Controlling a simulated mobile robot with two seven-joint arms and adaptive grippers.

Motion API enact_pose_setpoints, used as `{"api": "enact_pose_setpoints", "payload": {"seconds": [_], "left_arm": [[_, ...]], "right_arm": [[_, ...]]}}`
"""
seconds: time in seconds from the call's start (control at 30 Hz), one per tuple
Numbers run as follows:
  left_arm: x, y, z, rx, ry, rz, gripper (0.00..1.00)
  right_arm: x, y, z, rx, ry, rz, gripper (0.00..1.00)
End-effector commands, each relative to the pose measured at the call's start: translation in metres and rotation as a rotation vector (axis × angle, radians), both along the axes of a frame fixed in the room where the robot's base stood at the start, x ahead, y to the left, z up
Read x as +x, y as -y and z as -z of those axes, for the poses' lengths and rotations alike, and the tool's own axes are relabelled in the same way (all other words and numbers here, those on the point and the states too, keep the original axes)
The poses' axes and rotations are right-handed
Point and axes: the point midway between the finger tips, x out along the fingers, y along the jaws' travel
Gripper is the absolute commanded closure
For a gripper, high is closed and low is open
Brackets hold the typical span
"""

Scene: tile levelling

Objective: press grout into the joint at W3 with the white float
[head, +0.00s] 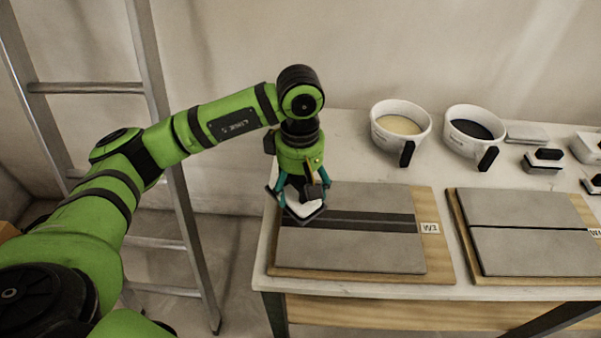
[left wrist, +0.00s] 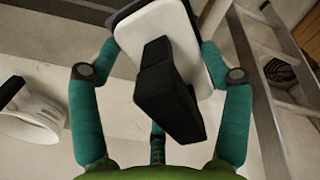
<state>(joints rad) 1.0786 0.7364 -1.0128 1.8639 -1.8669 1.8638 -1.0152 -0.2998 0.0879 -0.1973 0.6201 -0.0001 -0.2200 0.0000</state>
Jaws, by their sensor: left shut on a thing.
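My left gripper (head: 300,192) is shut on the white float (head: 303,209) over the left end of the tile board. In the left wrist view the teal fingers (left wrist: 158,75) stand either side of the float's black handle (left wrist: 168,90) and white plate (left wrist: 150,25). The W3 board (head: 440,262) holds grey tiles (head: 350,250) with a dark joint (head: 375,222) running across to the W3 label (head: 429,228). The float is at the joint's left end; I cannot tell if it touches the tile. My right gripper is not in view.
A second tiled board (head: 530,250) lies to the right. Behind stand a bowl of cream grout (head: 400,143) and a bowl of dark grout (head: 463,146). Other floats (head: 542,167) lie at the back right. A ladder (head: 160,110) stands left of the table.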

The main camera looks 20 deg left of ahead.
Motion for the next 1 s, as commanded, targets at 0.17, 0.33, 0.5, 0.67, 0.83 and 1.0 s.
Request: {"api": "enact_pose_setpoints", "payload": {"seconds": [0.17,0.33,0.5,0.67,0.83,1.0], "left_arm": [[0.0,-0.001,-0.017,0.0,0.002,-0.004,0.64],[0.0,-0.001,-0.023,-0.001,0.002,-0.006,0.64],[0.0,-0.001,-0.022,-0.001,0.002,-0.006,0.64],[0.0,-0.001,-0.022,-0.001,0.002,-0.006,0.64],[0.0,-0.001,-0.022,0.0,0.001,-0.006,0.64],[0.0,-0.001,-0.022,0.0,0.001,-0.006,0.64]], "right_arm": [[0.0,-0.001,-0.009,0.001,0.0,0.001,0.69],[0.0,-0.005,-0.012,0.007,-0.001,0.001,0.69],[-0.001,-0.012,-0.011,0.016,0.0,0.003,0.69],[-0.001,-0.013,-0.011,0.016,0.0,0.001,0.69],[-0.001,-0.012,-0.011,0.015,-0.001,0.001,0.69],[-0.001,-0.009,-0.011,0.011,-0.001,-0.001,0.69]]}}
